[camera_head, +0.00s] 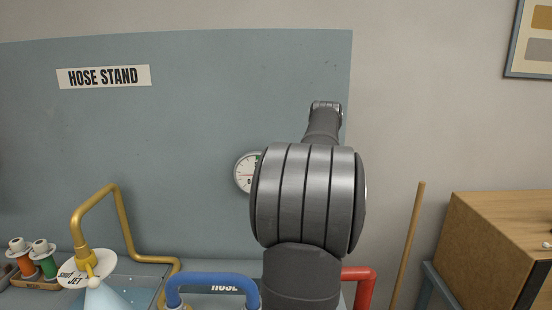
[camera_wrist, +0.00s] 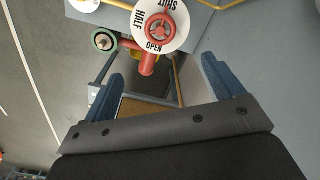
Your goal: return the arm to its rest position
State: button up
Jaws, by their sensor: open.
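My arm rises up the middle of the head view as dark grey and silver links, and my gripper is not clearly visible there. In the wrist view my gripper (camera_wrist: 166,84) shows two blue fingers spread wide apart. Nothing is held between them. Beyond the fingertips is a red valve wheel (camera_wrist: 158,30) on a white dial (camera_wrist: 178,22) marked SHUT, HALF and OPEN. I cannot tell how far off it is, but the fingers are not around it.
The head view shows a gold pipe (camera_head: 112,187), a blue pipe (camera_head: 212,279), a red pipe (camera_head: 361,274) and a gauge (camera_head: 244,173), partly hidden by my arm. A wooden box (camera_head: 490,240) and a leaning stick (camera_head: 406,245) stand at right. A green round fitting (camera_wrist: 103,39) shows beside the wheel.

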notch_tip(320, 180, down, 17)
jog(key=shift+f, duration=0.25)
jog(key=n, duration=0.8)
jog(key=shift+s+d+n, duration=0.1)
jog(key=shift+d+n, duration=0.05)
jog(key=shift+n, duration=0.25)
jog(key=n, duration=0.4)
jog(key=shift+d+n, duration=0.1)
jog(key=shift+n, duration=0.2)
jog(key=shift+d+n, duration=0.1)
jog(key=shift+n, duration=2.1)
